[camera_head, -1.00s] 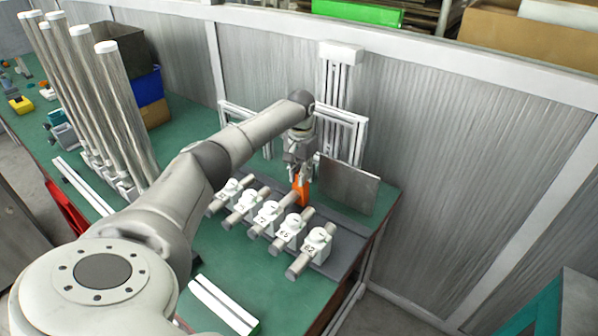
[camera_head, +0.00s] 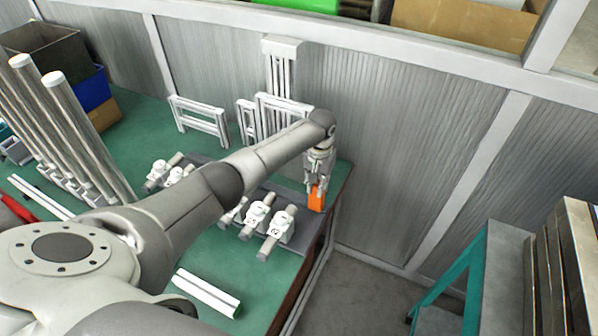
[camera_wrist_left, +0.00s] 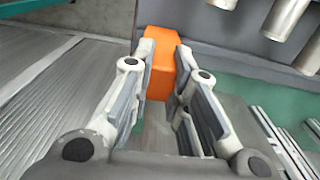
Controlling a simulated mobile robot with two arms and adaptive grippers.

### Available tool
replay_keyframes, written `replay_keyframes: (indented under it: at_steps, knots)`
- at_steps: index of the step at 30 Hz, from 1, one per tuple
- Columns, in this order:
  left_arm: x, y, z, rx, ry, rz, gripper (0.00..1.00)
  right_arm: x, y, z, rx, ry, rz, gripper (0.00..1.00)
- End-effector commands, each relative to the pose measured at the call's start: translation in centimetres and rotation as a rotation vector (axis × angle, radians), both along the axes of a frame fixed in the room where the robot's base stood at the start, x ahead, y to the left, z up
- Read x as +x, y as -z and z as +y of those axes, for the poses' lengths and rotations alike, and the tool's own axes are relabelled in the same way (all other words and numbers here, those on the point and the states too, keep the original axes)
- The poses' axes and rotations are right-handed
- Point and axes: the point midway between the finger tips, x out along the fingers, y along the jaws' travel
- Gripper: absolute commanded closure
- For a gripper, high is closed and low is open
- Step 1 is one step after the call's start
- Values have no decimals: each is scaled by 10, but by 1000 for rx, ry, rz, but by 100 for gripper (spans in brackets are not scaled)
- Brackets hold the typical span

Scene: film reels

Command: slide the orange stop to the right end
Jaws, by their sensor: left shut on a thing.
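The orange stop (camera_head: 317,197) is at the right end of the dark rail plate (camera_head: 306,228), close to the table's right edge. My left gripper (camera_head: 315,184) reaches down onto it from above and is shut on it. In the left wrist view the orange stop (camera_wrist_left: 160,62) sits between the fingertips of my left gripper (camera_wrist_left: 160,70). The stop's lower part is partly hidden by the fingers. My right gripper is not in view.
Several white numbered fittings with grey cylinders (camera_head: 275,232) stand along the plate, some hidden behind my left arm. Tall grey tubes (camera_head: 85,135) stand at the left. A grey wall (camera_head: 400,130) is behind the table. A white profile (camera_head: 207,292) lies in front.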

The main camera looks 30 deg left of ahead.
Motion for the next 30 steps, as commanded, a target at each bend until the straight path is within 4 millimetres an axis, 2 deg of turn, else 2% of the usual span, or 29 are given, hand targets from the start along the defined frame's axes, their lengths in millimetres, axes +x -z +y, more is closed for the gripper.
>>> replay_keyframes:
  at_steps: [1, 6, 18, 19, 23, 24, 30]
  knots:
    - [1, -2, -8, -3, 2, 1, 100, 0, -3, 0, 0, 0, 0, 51]
    - [2, -1, -19, -1, 0, 0, 100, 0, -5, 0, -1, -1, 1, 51]
    - [3, 0, -24, -5, 1, -2, 100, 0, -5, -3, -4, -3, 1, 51]
    - [3, 0, -24, -5, 1, -2, 82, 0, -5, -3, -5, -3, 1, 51]
    - [3, 0, -23, -5, 1, -2, 65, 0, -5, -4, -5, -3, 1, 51]
    - [3, 0, -23, -4, 1, -1, 62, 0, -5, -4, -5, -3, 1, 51]
    - [3, 0, -21, -1, 0, 0, 62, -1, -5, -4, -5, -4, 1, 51]
